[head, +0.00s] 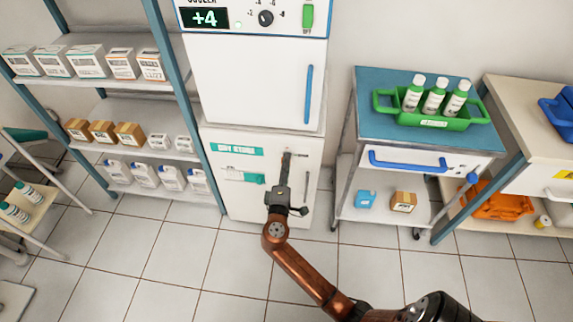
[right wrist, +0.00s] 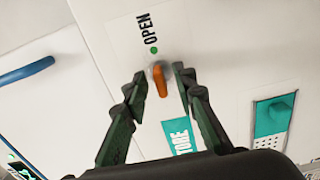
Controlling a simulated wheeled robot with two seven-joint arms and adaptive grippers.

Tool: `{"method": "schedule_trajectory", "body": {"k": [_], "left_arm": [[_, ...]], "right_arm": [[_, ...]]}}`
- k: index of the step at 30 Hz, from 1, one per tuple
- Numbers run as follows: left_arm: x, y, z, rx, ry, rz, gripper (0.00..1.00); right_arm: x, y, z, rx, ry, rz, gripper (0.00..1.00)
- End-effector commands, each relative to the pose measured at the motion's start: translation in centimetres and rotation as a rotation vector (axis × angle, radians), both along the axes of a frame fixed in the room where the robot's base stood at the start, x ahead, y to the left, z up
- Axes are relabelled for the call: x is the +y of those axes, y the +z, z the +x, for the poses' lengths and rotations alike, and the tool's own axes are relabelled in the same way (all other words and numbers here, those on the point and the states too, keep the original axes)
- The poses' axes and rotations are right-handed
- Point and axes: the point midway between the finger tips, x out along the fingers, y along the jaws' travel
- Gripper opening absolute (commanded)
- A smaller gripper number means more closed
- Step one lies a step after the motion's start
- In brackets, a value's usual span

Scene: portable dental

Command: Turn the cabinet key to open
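The white cabinet (head: 240,201) stands under the cooler, its door shut. The orange key (right wrist: 160,82) sits in a round lock on its front in the right wrist view. My right gripper (right wrist: 160,77) is open, with one finger on each side of the key and a small gap on both sides. In the head view my right gripper (head: 286,158) is in front of the cabinet door and hides the key. My left gripper is out of view.
A cooler (head: 245,85) with a blue handle is above the cabinet. A shelf rack (head: 180,75) with boxes and bottles stands close on the left. A blue-topped cart (head: 385,125) with a green bottle carrier (head: 432,122) stands on the right. The tiled floor in front is clear.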

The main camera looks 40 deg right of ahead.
Motion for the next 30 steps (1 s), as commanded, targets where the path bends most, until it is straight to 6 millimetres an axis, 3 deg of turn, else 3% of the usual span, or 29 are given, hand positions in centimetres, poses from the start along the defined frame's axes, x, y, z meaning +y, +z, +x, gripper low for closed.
{"method": "schedule_trajectory", "body": {"k": [18, 30], "left_arm": [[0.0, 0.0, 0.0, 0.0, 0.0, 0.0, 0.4], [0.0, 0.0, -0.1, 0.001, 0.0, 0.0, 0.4]], "right_arm": [[8.0, -0.1, -6.9, 0.002, 0.0, 0.002, 0.25], [9.0, -0.1, -7.7, 0.001, -0.001, 0.001, 0.25]]}}
